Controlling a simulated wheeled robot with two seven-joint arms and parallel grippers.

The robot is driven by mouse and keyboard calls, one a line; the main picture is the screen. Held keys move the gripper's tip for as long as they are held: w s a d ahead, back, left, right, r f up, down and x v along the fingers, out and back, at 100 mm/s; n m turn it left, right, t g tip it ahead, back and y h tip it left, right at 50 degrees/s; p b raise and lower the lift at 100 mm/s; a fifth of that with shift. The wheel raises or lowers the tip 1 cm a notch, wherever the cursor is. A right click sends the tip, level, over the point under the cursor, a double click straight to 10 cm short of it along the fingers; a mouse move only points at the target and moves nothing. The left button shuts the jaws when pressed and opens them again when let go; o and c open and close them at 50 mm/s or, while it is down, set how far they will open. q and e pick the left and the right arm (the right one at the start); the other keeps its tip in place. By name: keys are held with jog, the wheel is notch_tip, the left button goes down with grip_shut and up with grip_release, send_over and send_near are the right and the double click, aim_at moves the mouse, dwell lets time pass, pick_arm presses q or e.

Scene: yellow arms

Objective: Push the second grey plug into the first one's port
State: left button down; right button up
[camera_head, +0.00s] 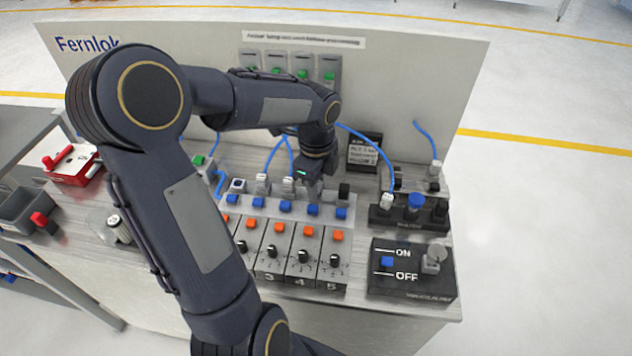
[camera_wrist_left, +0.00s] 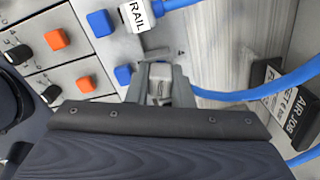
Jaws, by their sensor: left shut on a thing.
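My left gripper (camera_head: 310,184) reaches down to the back of the numbered row of stations. Its fingers are shut on a grey plug (camera_wrist_left: 160,72), which shows between the fingertips in the left wrist view, close behind a blue button (camera_wrist_left: 123,76). I cannot tell how deep this plug sits in a port. A pale plug labelled RAIL (camera_wrist_left: 138,15) stands beside it, on a blue cable; it also shows in the head view (camera_head: 288,186). Another pale plug (camera_head: 262,184) stands to its left. My right gripper is not in view.
A dark block at right carries a white plug (camera_head: 387,201) and a blue knob (camera_head: 415,201). An ON/OFF box (camera_head: 411,272) stands in front. A black AIR JOB sign (camera_head: 364,152) stands behind. A blue cable (camera_wrist_left: 250,94) runs close beside the gripper.

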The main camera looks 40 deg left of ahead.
pick_arm(q)
jog(key=shift+f, duration=0.15)
jog(key=c, duration=1.2)
grip_release()
jog(key=shift+f, duration=0.1)
jog(key=shift+s, duration=0.15)
notch_tip(320, 180, up, 6)
jog(key=p, duration=0.5)
jog(key=shift+f, duration=0.1)
